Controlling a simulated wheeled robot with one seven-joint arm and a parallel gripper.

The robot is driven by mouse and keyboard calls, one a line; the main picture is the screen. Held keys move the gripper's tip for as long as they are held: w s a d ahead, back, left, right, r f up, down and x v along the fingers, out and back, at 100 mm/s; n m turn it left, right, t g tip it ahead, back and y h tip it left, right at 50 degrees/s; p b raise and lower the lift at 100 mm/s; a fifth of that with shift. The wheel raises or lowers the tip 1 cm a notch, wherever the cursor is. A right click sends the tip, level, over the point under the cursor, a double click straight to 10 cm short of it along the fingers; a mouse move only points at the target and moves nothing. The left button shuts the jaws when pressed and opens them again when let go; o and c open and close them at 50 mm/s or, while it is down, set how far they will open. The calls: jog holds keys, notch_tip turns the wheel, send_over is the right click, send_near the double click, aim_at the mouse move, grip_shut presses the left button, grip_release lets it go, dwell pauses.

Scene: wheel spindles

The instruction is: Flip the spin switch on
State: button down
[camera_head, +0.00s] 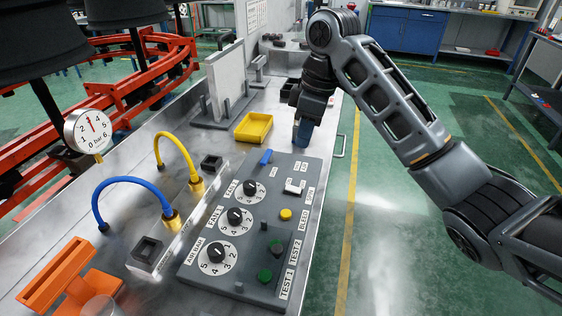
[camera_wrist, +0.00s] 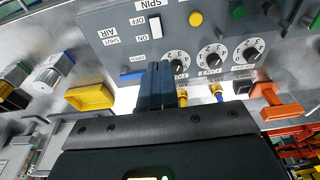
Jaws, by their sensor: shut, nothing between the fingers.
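The spin switch is a white rocker (camera_head: 295,186) on the grey control panel (camera_head: 262,225). In the wrist view, the white rocker (camera_wrist: 155,26) sits under a SPIN label, with OFF and ON labels beside it. I cannot tell which side is pressed. My gripper (camera_head: 303,133) is above the panel's far end, apart from the switch. In the wrist view, my gripper's blue fingers (camera_wrist: 161,75) are together and empty, pointing toward the panel, with the switch beyond their tips.
A blue lever (camera_head: 265,157) lies at the panel's far end. Several black dials (camera_head: 235,215), a yellow button (camera_head: 286,214) and green buttons share the panel. A yellow tray (camera_head: 254,128) stands beyond it. Blue and yellow hoses (camera_head: 178,146) and an orange holder (camera_head: 62,280) are to the left.

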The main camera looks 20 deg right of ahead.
aim_at(289, 187)
jog(key=shift+w, duration=0.25)
jog(key=f, duration=0.4)
jog(key=w+a+f, duration=0.1)
jog(key=f, duration=0.4)
jog(key=a+f, duration=0.1)
jog(key=f, duration=0.3)
jog(key=shift+w+f, duration=0.2)
jog(key=shift+f, duration=0.15)
